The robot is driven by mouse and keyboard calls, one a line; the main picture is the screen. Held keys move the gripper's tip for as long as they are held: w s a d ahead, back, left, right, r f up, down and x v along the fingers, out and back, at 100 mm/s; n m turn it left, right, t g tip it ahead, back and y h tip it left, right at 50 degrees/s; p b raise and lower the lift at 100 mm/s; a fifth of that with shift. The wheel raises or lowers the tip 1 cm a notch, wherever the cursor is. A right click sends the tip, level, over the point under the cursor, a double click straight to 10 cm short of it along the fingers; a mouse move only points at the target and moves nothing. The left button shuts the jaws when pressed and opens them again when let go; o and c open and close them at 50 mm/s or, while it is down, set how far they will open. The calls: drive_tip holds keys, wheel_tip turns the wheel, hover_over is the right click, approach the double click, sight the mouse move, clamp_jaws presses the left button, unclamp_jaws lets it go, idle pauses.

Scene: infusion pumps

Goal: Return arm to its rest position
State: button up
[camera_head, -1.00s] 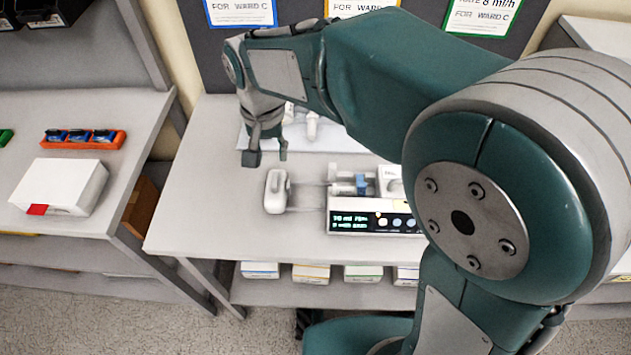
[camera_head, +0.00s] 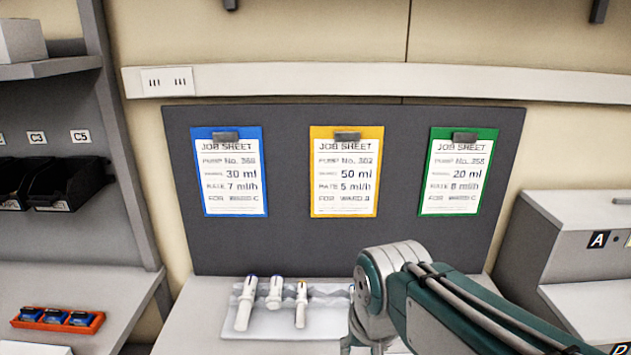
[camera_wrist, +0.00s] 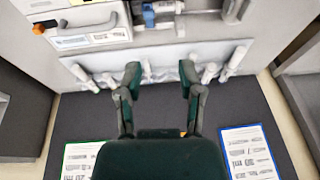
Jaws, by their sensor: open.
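My gripper (camera_wrist: 160,78) shows in the wrist view with its two fingers spread apart and nothing between them. In the head view the wrist end of my arm is at the lower middle right, in front of the dark board; the fingertips are cut off by the bottom edge. A white tray (camera_head: 262,325) on the table holds syringes (camera_head: 273,292), left of my arm. In the wrist view a white pump (camera_wrist: 90,38) stands at the upper left, with the tray (camera_wrist: 160,75) near my fingertips; whether they touch it I cannot tell.
The dark board (camera_head: 285,250) carries a blue job sheet (camera_head: 235,175), a yellow job sheet (camera_head: 345,175) and a green job sheet (camera_head: 457,175). An orange rack (camera_head: 58,320) of blue items sits on the left shelf. A grey cabinet (camera_head: 585,235) stands at right.

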drive_tip(key=s+d+t, duration=0.2)
drive_tip(key=s+d, duration=0.6)
drive_tip(key=shift+d+t+h, duration=0.25)
drive_tip(key=shift+t+h, duration=0.05)
drive_tip(key=shift+h, duration=0.1)
drive_tip(key=shift+w+f, duration=0.1)
idle(0.4)
